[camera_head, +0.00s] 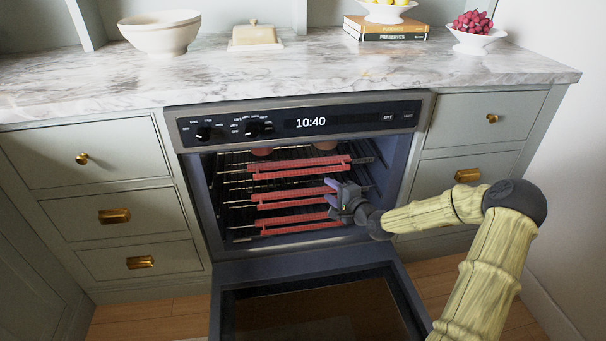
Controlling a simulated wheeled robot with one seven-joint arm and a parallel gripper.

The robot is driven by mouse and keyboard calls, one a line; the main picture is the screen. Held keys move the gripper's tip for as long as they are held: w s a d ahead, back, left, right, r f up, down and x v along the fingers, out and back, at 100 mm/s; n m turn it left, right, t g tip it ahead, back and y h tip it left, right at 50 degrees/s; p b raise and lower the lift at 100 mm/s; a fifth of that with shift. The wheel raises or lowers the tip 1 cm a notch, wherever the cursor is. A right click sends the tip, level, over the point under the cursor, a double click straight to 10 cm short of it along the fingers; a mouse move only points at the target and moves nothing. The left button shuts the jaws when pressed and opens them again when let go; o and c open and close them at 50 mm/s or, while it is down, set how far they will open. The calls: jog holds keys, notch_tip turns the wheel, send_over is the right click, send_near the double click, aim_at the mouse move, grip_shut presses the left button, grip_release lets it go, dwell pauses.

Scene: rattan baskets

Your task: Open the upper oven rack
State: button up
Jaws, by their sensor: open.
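The oven (430,118) stands open, with its door (228,300) folded down in front. Inside are several racks with red front bars. The upper rack (300,168) is at the top and holds round brownish things (325,146) towards its back. The middle rack (285,200) and the lower rack (300,228) lie below it. My gripper (332,197) is open at the oven's mouth, right of centre. It is below the upper rack's front bar and overlaps the right end of the middle rack in the picture. I cannot tell whether it touches a rack.
The marble counter (350,75) runs above the oven. It holds a white bowl (162,35), a butter dish (254,36), books (388,30) and a bowl of red fruit (473,38). Drawers (90,155) flank the oven. The lowered door covers the floor space in front.

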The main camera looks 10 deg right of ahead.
aim_at(305, 173)
jog(key=b+x, duration=0.2)
jog(key=x, duration=0.5)
jog(key=b+x, duration=0.3)
jog(key=x, duration=0.5)
jog(key=shift+s+f, duration=0.1)
jog(key=shift+f, duration=0.15)
jog(key=shift+w+a, duration=0.25)
jog(key=shift+w, duration=0.3)
grip_shut()
